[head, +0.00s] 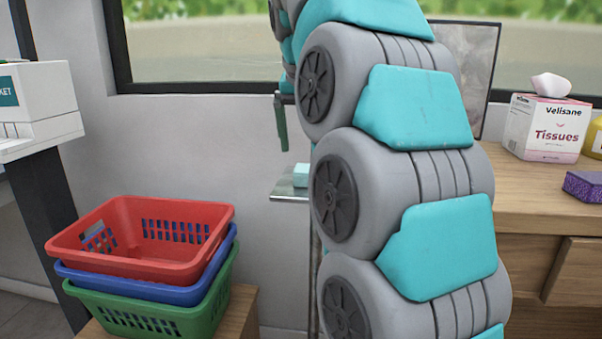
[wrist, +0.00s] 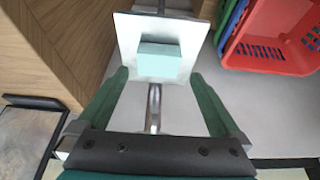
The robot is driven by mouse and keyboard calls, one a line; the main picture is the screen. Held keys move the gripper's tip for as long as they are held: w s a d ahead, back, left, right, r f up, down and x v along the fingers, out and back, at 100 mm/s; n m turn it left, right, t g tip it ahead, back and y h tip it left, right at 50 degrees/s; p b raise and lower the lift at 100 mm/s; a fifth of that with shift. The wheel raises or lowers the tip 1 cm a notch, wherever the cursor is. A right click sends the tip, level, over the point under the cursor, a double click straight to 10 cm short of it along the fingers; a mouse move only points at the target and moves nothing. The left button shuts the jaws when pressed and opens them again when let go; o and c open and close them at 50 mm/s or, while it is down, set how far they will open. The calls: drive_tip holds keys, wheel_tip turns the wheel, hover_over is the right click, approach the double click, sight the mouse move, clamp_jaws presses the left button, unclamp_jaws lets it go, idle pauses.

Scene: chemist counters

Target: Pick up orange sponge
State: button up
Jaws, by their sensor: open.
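No orange sponge shows in either view. A pale teal block (wrist: 160,61), sponge-like in shape, lies on a small square metal plate (wrist: 128,40) on a stand. In the head view the block (head: 301,175) is partly hidden by my arm, and the plate (head: 284,190) shows only at its left part. My gripper (wrist: 160,75) is open, with its dark green fingers pointing toward the plate, one on each side of the block. Nothing is held between them. In the head view one green finger (head: 281,122) hangs above the plate; the rest is behind my arm.
Stacked red (head: 150,262), blue and green baskets stand at the left on a wooden surface. A wooden counter (head: 540,205) at the right bears a tissue box (head: 545,128), a purple box (head: 584,186) and a yellow item (head: 595,138). A wall and window are behind.

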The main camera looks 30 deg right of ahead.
drive_tip(key=shift+b+x, duration=0.55)
drive_tip(key=shift+x, duration=3.3)
drive_tip(key=shift+s, duration=0.1)
drive_tip(key=c, duration=1.1)
drive_tip(key=shift+r, duration=0.15)
drive_tip(key=shift+r, duration=1.65)
drive_tip(key=s, duration=0.5)
drive_tip(key=s+r+b, duration=0.1)
drive_tip(key=s, duration=1)
drive_tip(key=shift+r, duration=0.2)
